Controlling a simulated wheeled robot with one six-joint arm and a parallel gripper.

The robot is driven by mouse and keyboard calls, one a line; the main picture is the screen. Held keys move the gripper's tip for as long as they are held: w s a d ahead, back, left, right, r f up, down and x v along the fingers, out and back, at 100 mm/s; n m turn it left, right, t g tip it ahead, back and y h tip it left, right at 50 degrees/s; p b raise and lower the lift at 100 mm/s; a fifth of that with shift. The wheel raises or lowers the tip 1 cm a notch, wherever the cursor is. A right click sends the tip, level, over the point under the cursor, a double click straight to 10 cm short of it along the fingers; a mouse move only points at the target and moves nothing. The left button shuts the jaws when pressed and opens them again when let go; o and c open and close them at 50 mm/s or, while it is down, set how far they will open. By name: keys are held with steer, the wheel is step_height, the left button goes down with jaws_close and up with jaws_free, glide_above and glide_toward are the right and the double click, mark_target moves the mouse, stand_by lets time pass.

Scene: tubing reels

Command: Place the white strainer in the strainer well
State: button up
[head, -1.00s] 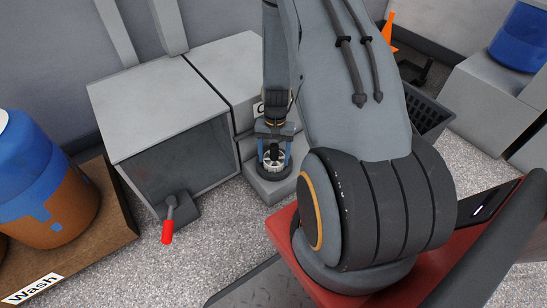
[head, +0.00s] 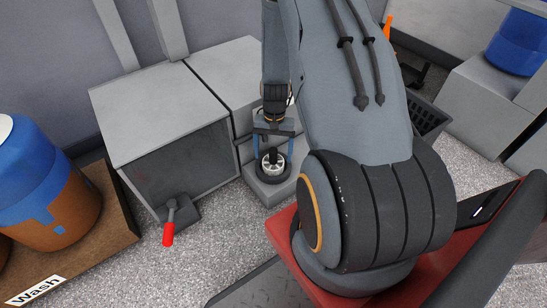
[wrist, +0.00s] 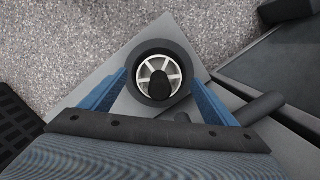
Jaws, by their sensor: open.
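The white strainer (head: 267,168) is a spoked white disc with a dark central knob. It sits inside a dark round ring, the strainer well (head: 274,180), on a low grey block. In the wrist view the strainer (wrist: 147,73) looks level and centred within the black well rim (wrist: 160,46). My gripper (head: 273,149) is above it, with its blue fingers spread on either side. In the wrist view my gripper (wrist: 158,77) is open, with nothing between the fingers except the view down to the strainer. The fingers look clear of the knob.
A grey open-fronted cabinet (head: 165,100) stands left of the block, with a red-handled lever (head: 169,232) at its front. A blue and orange drum (head: 45,190) stands on a brown base labelled Wash. A dark crate (head: 428,118) is at the right.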

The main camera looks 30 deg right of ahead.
steer(key=r+p, duration=0.1)
steer(key=r, duration=0.2)
steer(key=r+p, duration=0.1)
steer(key=r, duration=0.1)
steer(key=w+d+r+p, duration=0.1)
steer(key=r, duration=0.2)
steer(key=shift+r, duration=0.3)
